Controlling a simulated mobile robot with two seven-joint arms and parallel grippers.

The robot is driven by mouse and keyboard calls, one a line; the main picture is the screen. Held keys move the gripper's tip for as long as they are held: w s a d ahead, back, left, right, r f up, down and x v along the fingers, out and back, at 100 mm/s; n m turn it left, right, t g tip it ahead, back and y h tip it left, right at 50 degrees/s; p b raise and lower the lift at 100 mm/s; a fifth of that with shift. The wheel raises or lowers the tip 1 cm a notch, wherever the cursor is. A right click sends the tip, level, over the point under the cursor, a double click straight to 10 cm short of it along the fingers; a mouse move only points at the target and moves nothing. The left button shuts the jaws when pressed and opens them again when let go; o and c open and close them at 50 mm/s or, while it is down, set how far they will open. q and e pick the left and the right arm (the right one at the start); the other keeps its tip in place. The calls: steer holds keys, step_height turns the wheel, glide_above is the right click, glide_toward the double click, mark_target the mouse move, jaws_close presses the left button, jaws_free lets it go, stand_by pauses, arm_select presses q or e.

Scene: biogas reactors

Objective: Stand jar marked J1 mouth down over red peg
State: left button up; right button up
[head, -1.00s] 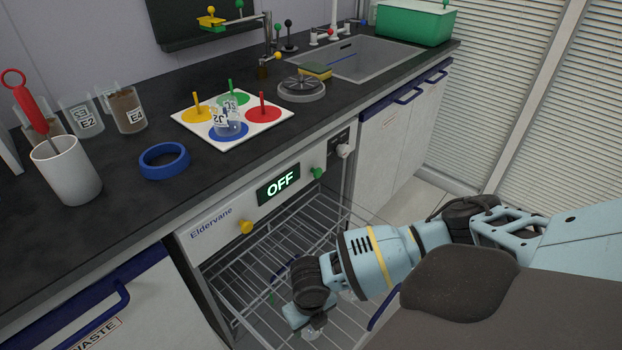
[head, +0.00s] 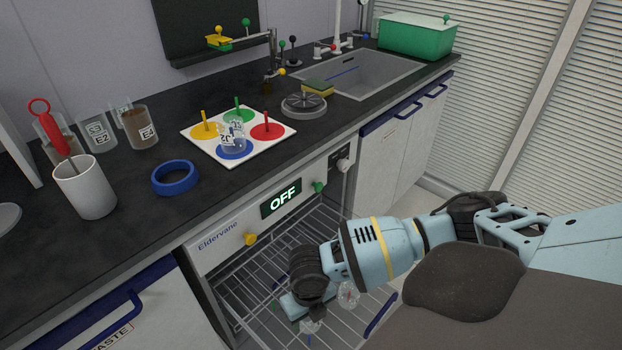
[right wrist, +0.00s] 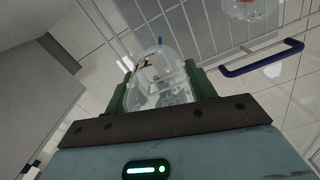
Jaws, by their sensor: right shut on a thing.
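The red peg (head: 267,118) stands upright and bare on its red disc, at the right of a white peg board (head: 215,152) on the counter. My right gripper (head: 308,310) is low over the pulled-out wire rack, below and in front of the counter. In the right wrist view its green fingers (right wrist: 160,76) are shut on a clear jar (right wrist: 158,92). The jar's lower part shows below the gripper in the head view (head: 312,325). Its marking cannot be read. A clear jar, apparently marked J2 (head: 232,135), stands over the blue disc. My left gripper is not in view.
Another clear vessel with a red mark (head: 348,294) is at the rack (head: 345,240). The board's yellow peg (head: 204,122) and green peg (head: 238,106) are bare. A blue ring (head: 175,178), white cup (head: 85,188) and brown-filled beaker E4 (head: 142,130) stand left.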

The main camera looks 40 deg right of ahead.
step_height(320, 180, up, 6)
steer(key=p, duration=0.4)
step_height(320, 180, up, 2)
steer(key=shift+r+p, duration=0.1)
steer(key=shift+p, duration=1)
